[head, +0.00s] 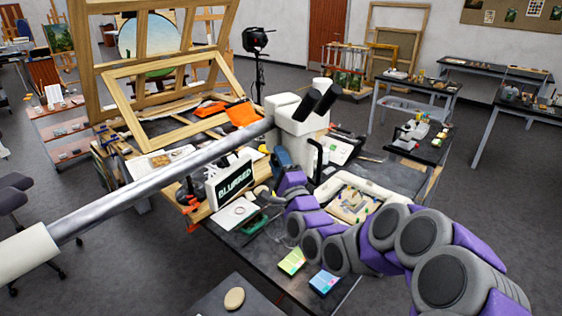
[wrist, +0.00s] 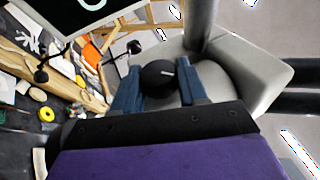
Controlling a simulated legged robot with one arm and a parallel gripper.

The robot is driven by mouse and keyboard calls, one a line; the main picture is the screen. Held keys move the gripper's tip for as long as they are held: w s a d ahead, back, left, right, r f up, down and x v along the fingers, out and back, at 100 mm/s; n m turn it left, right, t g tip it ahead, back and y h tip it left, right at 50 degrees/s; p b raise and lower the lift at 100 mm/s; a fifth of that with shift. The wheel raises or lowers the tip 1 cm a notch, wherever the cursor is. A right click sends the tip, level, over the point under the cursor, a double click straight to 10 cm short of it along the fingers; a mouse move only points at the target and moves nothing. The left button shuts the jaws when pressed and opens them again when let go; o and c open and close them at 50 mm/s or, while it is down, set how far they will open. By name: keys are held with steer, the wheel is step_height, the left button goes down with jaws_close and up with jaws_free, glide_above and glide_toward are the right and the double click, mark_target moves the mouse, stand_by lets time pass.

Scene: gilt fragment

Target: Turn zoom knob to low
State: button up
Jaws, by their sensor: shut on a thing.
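The zoom knob (wrist: 158,74) is black and round with a short white line on its face, on the side of a white microscope body (wrist: 258,78). In the wrist view the line points roughly right. My gripper (wrist: 159,86) has blue fingers on both sides of the knob and is shut on it. In the head view the microscope (head: 298,121) has black eyepieces and hangs at the end of a metal boom. My gripper (head: 281,160) is against its lower side; the knob is hidden there.
A sign reading "BLURRED" (head: 232,181) stands left of my gripper. A metal boom (head: 165,172) crosses from the left. A pale tray (head: 355,198) lies on the dark table. Wooden frames (head: 160,100) stand behind left. A black upright stand (head: 318,158) is close right of my gripper.

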steer(key=shift+s+a+r, duration=0.15)
steer(key=shift+a, duration=0.05)
stand_by(0.5)
steer(key=o, duration=0.7)
steer(key=shift+c, duration=0.2)
steer(key=o, duration=0.3)
steer(key=shift+a, duration=0.5)
steer(key=shift+o, duration=0.2)
steer(key=shift+d, duration=0.1)
